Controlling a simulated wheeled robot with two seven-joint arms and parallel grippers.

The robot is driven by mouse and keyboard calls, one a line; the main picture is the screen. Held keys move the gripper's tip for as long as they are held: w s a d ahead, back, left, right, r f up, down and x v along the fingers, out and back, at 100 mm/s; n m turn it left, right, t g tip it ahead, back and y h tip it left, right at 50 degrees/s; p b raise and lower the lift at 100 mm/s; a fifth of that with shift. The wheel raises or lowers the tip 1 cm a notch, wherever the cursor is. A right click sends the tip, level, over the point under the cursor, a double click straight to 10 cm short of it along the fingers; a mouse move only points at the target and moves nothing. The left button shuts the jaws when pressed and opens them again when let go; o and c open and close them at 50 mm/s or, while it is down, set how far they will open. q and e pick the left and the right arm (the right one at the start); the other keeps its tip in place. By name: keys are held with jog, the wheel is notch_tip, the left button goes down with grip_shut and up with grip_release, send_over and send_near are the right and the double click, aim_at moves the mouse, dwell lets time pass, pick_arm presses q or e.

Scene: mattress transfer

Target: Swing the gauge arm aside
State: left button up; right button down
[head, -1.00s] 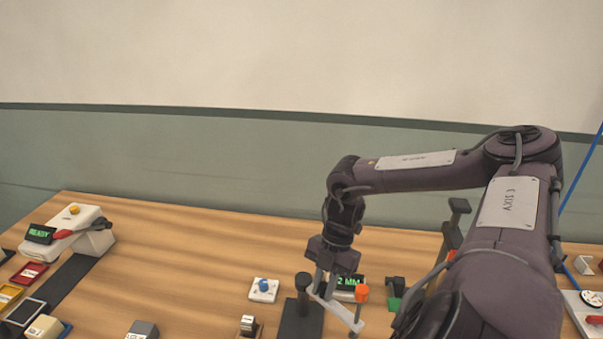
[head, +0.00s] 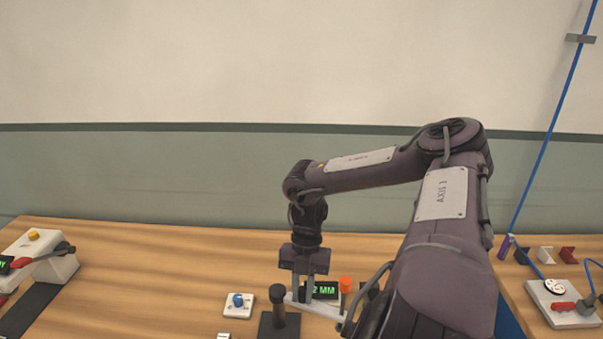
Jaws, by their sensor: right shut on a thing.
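The gauge arm (head: 322,309) is a light grey bar with an orange knob (head: 345,284) standing near its right end. It lies low over the bench, just right of a black post on a dark base (head: 278,318). My right gripper (head: 308,297) points down and is shut on the bar near its left part; the exact contact is small and hard to see. A black display (head: 322,290) with green "2 MM" digits stands right behind the fingers, partly covered by them. My right arm hides what lies right of the knob. My left gripper is out of view.
A white pad with a blue knob (head: 238,300) sits left of the post. A white device with a dark lever (head: 52,260) is at far left. The wood between is mostly clear.

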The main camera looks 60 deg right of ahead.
aim_at(303, 287)
jog(key=shift+d+r, duration=0.1)
jog(key=c, duration=1.3)
grip_release()
jog(key=shift+w+d+r, duration=0.1)
jog(key=shift+d+r, duration=0.1)
jog(key=shift+r, duration=0.2)
jog(key=b+v, duration=0.1)
jog(key=v, duration=0.4)
jog(key=shift+d+r+b, duration=0.1)
jog(key=shift+r+b, duration=0.15)
jog(key=shift+b, duration=0.15)
jog(key=shift+w+d+r, duration=0.1)
jog(key=shift+d+r, duration=0.1)
jog(key=shift+r, duration=0.4)
jog(key=shift+a+f, duration=0.1)
jog(key=shift+a, duration=0.05)
